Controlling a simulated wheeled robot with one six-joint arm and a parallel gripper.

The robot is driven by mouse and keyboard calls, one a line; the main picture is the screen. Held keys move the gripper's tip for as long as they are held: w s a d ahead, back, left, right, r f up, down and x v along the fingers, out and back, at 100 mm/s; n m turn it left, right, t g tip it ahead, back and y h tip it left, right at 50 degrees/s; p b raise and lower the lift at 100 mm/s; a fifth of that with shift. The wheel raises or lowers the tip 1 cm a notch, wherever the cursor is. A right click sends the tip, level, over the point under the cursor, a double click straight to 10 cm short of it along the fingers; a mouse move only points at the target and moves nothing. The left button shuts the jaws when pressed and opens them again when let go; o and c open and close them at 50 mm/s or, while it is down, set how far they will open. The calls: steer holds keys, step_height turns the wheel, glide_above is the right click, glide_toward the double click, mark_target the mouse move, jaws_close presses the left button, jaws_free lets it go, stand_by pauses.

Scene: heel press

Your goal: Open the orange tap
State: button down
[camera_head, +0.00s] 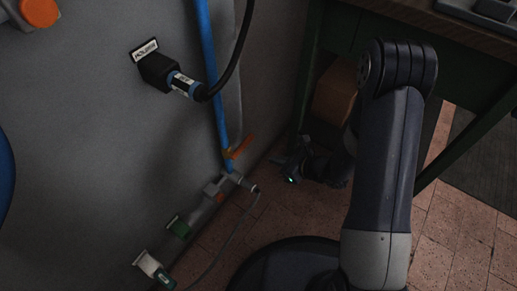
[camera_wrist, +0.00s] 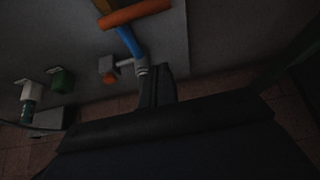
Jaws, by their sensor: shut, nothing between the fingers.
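The orange tap lever (camera_head: 240,147) sits on the blue pipe (camera_head: 222,115), low beside the grey cabinet's edge. In the wrist view the orange lever (camera_wrist: 133,13) lies slantwise at the top, above the blue pipe (camera_wrist: 129,42) and a pale fitting. My gripper (camera_head: 281,161) is low, to the right of the lever and apart from it in the head view. In the wrist view my gripper (camera_wrist: 155,72) shows as dark shut fingers below the lever, overlapping the area beside the pale fitting. Nothing is held. The gap in depth is hard to judge.
A black plug (camera_head: 158,71) with a cable is above. A brown box (camera_head: 335,103) and a green table frame (camera_head: 463,138) stand right.

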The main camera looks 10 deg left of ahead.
mark_target(242, 147)
steer(key=b+x, duration=0.3)
steer(key=x, duration=0.7)
steer(key=shift+a+r, duration=0.2)
steer(key=shift+r, duration=0.8)
steer(key=shift+a+r, duration=0.15)
steer(key=shift+r, duration=0.9)
